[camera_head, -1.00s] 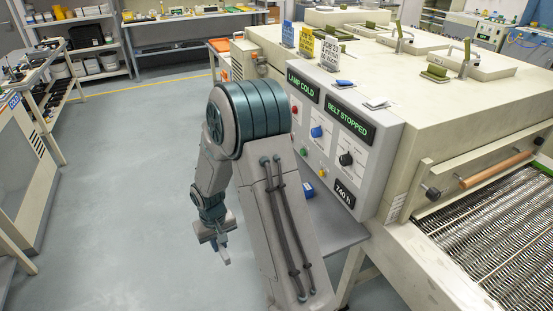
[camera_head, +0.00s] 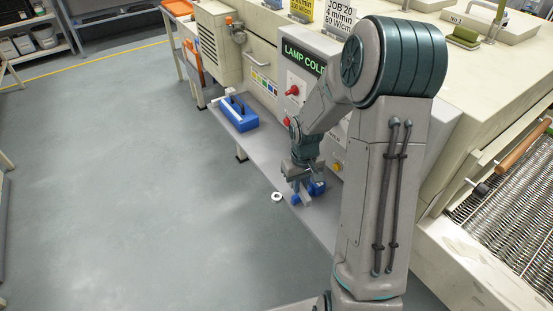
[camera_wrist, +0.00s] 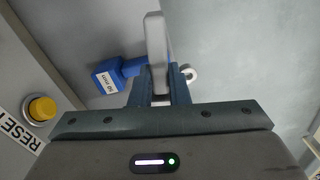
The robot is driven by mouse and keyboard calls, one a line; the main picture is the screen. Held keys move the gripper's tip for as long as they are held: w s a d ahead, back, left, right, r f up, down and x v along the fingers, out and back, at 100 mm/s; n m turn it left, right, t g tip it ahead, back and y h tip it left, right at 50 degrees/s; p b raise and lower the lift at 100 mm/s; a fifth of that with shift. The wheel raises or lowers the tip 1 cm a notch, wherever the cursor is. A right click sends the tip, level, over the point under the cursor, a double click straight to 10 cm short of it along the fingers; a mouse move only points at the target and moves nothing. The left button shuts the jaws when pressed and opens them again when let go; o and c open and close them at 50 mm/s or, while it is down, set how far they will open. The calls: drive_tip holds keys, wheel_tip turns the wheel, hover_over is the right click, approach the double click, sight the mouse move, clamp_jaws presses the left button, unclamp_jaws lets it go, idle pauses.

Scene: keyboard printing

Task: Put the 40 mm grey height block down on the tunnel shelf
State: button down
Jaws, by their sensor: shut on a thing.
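My gripper (camera_head: 301,186) is shut on a light grey block (camera_wrist: 155,45), which sticks out between the dark blue fingers in the wrist view. In the head view the gripper points down over the grey tunnel shelf (camera_head: 262,150), near its front edge. I cannot tell whether the block touches the shelf. A blue piece marked 60 mm (camera_wrist: 106,80) lies just left of the grey block in the wrist view; it also shows beside the gripper in the head view (camera_head: 318,187). Part of the blue piece is hidden behind the grey block and finger.
A white ring (camera_head: 277,197) is close by, at the shelf edge. A blue case (camera_head: 237,115) stands farther along the shelf. The control panel, with a yellow button (camera_wrist: 42,108) above a RESET label, rises beside the gripper. The shelf between case and gripper is clear.

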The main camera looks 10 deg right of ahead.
wheel_tip(320, 180, up, 2)
drive_tip(key=n+b, duration=0.2)
hover_over(323, 216)
wheel_tip(323, 216, down, 10)
drive_tip(key=shift+d+r+b, duration=0.1)
drive_tip(key=shift+r+b, duration=0.1)
drive_tip(key=shift+b, duration=0.5)
drive_tip(key=shift+f, duration=0.2)
drive_tip(key=c, duration=1.4)
unclamp_jaws()
drive_tip(key=shift+r, duration=0.15)
